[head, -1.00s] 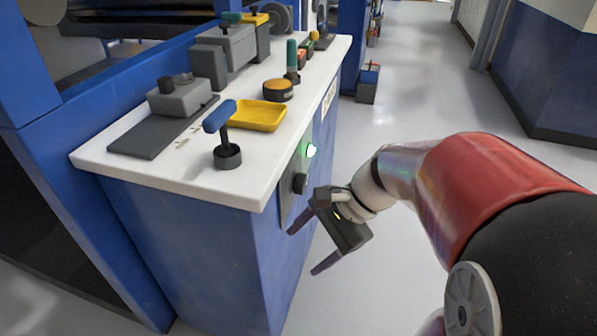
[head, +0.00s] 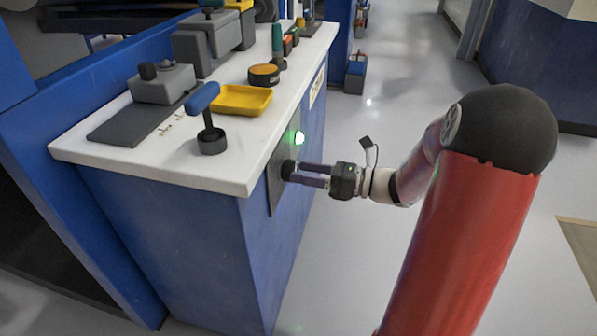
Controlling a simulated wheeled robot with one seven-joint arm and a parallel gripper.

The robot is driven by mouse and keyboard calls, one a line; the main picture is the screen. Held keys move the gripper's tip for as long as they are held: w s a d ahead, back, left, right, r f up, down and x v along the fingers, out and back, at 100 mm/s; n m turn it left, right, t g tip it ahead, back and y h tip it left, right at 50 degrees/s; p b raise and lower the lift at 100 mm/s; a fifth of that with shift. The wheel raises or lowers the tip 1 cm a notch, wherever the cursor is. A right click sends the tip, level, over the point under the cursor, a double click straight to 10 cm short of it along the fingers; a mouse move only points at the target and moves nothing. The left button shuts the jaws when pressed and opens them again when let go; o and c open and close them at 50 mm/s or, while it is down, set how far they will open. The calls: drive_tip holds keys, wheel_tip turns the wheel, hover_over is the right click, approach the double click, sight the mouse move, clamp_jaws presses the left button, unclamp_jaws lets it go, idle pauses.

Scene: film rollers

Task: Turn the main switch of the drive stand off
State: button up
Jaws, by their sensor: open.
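The main switch (head: 288,170) is a dark rotary knob on a grey panel (head: 275,192) on the side of the blue drive stand (head: 190,235). A green lamp (head: 299,138) glows above it on the same panel. My gripper (head: 300,174) is open and level, its two fingers pointing left at the knob. The fingertips are at or just beside the knob; I cannot tell whether they touch it. The fingers partly hide the panel behind them, and the knob's pointer direction is not clear.
The white top (head: 190,168) overhangs the panel. On it are a blue-handled tool (head: 207,120), a yellow tray (head: 243,99), a tape measure (head: 263,74) and a grey block device (head: 163,83). Open floor (head: 350,250) lies to the right of the stand.

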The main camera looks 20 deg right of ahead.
drive_tip(key=shift+x, duration=1.1)
drive_tip(key=shift+c, duration=0.3)
drive_tip(key=c, duration=0.9)
drive_tip(key=shift+c, duration=0.2)
